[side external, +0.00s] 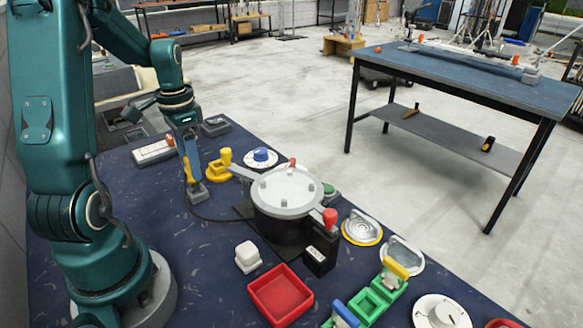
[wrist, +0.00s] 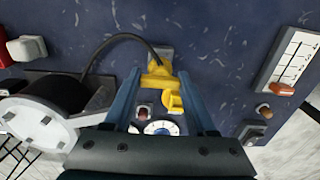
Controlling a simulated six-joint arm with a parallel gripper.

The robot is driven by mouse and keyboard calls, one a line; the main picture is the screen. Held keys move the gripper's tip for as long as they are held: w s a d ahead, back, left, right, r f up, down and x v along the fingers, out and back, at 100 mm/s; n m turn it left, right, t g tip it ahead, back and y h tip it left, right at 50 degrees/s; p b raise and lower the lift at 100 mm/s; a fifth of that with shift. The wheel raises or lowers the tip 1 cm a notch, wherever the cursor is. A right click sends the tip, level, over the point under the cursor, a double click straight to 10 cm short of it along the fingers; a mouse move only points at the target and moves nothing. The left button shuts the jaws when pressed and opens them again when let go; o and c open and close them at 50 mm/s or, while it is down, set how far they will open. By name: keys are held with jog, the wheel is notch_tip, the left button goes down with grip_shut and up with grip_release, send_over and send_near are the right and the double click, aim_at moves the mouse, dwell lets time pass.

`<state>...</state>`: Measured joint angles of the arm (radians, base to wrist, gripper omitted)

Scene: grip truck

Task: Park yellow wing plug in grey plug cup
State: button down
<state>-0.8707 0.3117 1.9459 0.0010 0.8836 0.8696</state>
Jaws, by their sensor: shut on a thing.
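My gripper (side external: 194,182) points down at the far left of the blue bench, with its fingers shut on the yellow wing plug (side external: 187,170). In the wrist view the yellow plug (wrist: 155,82) shows between the two blue fingers. A small grey block (side external: 197,194), which looks like the grey plug cup, is right at the fingertips; in the wrist view it shows just past the plug (wrist: 160,53). A black cable runs to this spot. The fingers partly hide the plug, and I cannot tell how deep it sits in the cup.
A yellow knob on a yellow base (side external: 221,163) stands close to the right of my gripper, with a blue dial (side external: 261,157) beyond it. A round grey fixture with arms (side external: 285,192), a white button (side external: 247,256) and a red tray (side external: 280,294) are nearer. A slider panel (side external: 154,151) lies behind.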

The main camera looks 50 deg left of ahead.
jog(key=shift+f, duration=0.25)
dwell(0.4)
jog(key=shift+f, duration=0.35)
jog(key=shift+f, duration=0.9)
dwell(1.4)
grip_release()
jog(key=shift+r, duration=0.1)
jog(key=shift+r, duration=3.65)
